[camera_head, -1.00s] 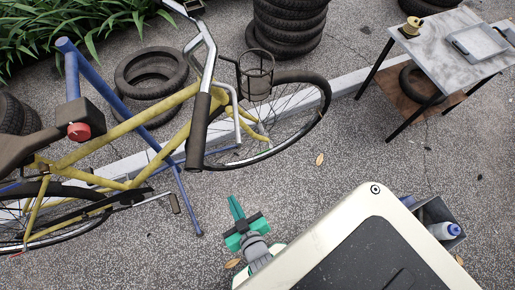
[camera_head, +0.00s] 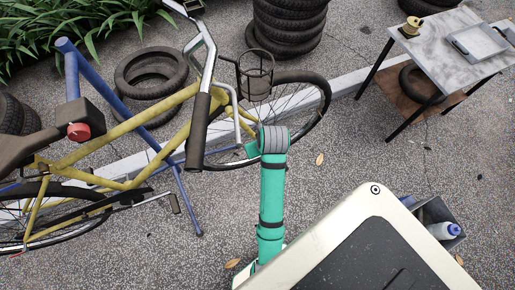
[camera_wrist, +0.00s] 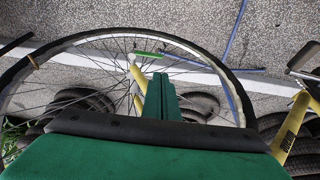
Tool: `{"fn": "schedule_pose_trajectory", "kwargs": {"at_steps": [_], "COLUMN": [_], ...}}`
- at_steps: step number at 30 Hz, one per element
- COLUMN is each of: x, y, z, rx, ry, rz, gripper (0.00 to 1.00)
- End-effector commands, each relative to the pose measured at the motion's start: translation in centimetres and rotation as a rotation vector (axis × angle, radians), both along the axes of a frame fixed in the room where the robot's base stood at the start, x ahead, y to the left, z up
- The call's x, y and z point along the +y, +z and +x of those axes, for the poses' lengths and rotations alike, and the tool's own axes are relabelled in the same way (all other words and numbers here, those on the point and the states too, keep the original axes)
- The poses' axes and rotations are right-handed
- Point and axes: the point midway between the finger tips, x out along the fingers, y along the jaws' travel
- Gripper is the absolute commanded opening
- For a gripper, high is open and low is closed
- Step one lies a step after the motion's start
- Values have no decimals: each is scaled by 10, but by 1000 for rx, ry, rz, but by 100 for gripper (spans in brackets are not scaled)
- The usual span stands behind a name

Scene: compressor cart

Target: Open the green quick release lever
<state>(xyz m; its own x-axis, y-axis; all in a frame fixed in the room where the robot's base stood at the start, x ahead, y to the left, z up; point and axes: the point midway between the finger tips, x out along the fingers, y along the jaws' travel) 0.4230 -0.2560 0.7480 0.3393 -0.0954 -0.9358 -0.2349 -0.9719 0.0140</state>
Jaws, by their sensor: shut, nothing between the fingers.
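The green quick release lever (camera_wrist: 148,54) shows in the wrist view as a short bright green bar at the hub of the front wheel (camera_wrist: 60,62). It lies near the lower end of the yellow fork (camera_wrist: 137,75). My gripper (camera_wrist: 160,78) is shut and empty, its dark green fingers together. In the picture the fingertips lie just below and right of the lever; I cannot tell the remaining distance or whether they touch. In the head view my green arm stands in front of the front wheel (camera_head: 318,115), and I cannot make out the lever there.
The yellow bicycle (camera_head: 125,125) is held by a blue stand (camera_head: 72,75). Stacked tyres (camera_head: 290,25) stand behind, and a table (camera_head: 450,45) is at the right. A white strip (camera_head: 345,82) crosses the paving. Open paving lies right of the wheel.

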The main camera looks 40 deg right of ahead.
Motion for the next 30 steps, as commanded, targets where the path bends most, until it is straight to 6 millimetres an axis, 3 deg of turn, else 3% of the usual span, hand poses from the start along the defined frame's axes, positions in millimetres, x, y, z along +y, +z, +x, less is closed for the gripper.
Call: {"fn": "schedule_pose_trajectory", "kwargs": {"at_steps": [5,17,30], "x": [-6,-6,-10], "y": [7,4,-58], "z": [0,1,21], "rx": [19,21,23], "ry": [1,1,1], "rz": [19,20,21], "gripper": [0,0,0]}}
